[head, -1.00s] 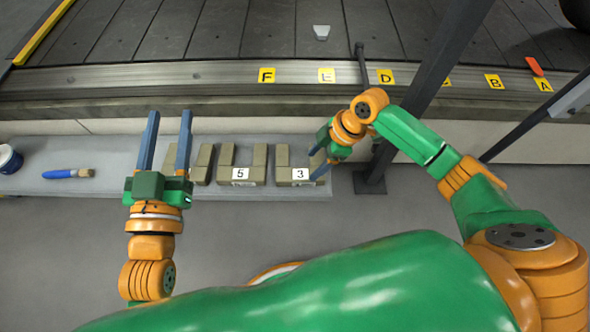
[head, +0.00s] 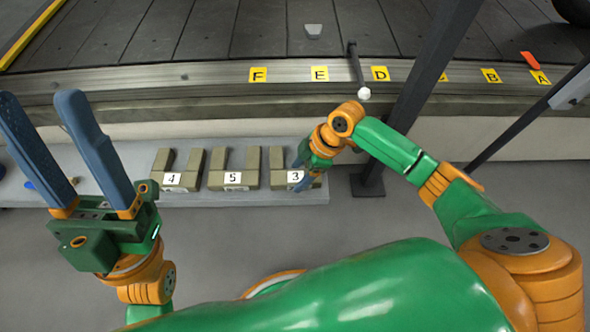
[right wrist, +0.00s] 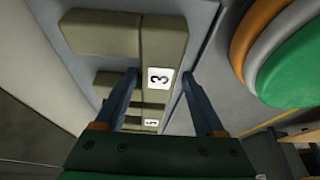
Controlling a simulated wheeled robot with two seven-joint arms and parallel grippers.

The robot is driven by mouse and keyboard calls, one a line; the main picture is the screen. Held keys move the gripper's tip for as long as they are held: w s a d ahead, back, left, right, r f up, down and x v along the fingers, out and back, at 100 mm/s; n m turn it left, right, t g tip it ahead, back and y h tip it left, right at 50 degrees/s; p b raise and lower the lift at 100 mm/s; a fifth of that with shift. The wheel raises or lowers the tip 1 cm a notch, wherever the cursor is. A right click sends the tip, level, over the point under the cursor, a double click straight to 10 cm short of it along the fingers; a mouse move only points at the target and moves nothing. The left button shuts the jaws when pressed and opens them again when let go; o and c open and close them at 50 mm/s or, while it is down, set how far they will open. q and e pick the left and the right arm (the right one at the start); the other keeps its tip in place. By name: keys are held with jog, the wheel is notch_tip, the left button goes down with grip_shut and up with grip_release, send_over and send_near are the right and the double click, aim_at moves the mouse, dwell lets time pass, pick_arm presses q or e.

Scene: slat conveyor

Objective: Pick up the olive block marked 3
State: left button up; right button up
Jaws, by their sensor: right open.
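The olive block marked 3 (head: 279,182) is U-shaped and stands at the right end of a row on the grey ledge. My right gripper (head: 302,178) is at its right side, partly covering it. In the right wrist view the block (right wrist: 165,45) shows its white label 3, and the open blue fingers (right wrist: 158,82) lie on either side of the block's near bar, with no visible grip. My left gripper (head: 40,145) is open and empty at the left, raised nearer the head camera.
Blocks marked 5 (head: 232,180) and 4 (head: 176,180) stand left of block 3 on the ledge (head: 225,149). A dark post (head: 385,140) rises just right of it. The slat conveyor (head: 200,35) lies behind, with yellow letter tags along its edge.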

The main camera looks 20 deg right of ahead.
jog(key=shift+w+a+f, duration=0.1)
jog(key=shift+a+f, duration=0.05)
jog(key=shift+f, duration=0.45)
jog(key=shift+r, duration=0.1)
grip_shut()
